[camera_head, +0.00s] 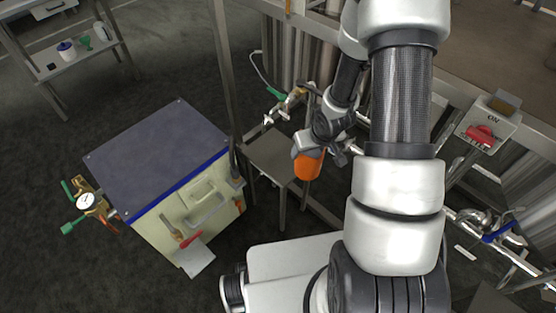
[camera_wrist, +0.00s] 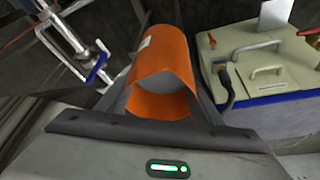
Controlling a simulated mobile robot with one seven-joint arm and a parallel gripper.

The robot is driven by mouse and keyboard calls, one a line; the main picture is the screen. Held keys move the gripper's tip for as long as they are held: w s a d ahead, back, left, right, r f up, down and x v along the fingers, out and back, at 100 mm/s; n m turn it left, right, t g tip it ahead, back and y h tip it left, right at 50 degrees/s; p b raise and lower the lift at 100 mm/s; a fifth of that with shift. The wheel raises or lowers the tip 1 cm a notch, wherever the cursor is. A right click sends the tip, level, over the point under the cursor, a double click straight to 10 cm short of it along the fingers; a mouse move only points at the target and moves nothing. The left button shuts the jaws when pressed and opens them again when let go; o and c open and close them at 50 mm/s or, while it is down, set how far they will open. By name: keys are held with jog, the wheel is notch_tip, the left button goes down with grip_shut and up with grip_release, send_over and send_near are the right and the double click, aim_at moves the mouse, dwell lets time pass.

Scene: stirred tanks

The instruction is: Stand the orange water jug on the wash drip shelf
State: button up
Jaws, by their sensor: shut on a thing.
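The orange water jug (camera_head: 307,166) hangs in my gripper (camera_head: 321,151) in the head view. In the wrist view the jug (camera_wrist: 163,55) lies between the two dark fingers of my gripper (camera_wrist: 163,105), which are shut on it; its open hollow end faces the camera. A small grey metal shelf on legs (camera_head: 268,150), which looks like the wash drip shelf, stands just left of the jug in the head view. The jug appears near its right edge; I cannot tell its height above the shelf. The shelf top looks bare.
A cream cabinet with a dark top (camera_head: 160,150) stands left of the shelf, with a gauge (camera_head: 86,201) on its side. Pipes and a tap (camera_head: 285,100) are at the back. A red-switch box (camera_head: 487,128) is at right.

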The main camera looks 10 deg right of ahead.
jog(key=s+a+f+n+b, duration=0.1)
jog(key=s+f+b, duration=0.25)
jog(key=f, duration=0.85)
jog(key=shift+y, duration=0.3)
jog(key=w+a, duration=0.1)
jog(key=w, duration=0.4)
jog(key=w+a, duration=0.2)
jog(key=w, duration=0.4)
jog(key=w+a+f+b, duration=0.1)
jog(key=w, duration=0.4)
jog(key=shift+w+a, duration=0.15)
jog(key=shift+w, duration=0.1)
jog(key=shift+f, duration=0.2)
jog(key=o, duration=1.7)
jog(key=shift+c, duration=0.2)
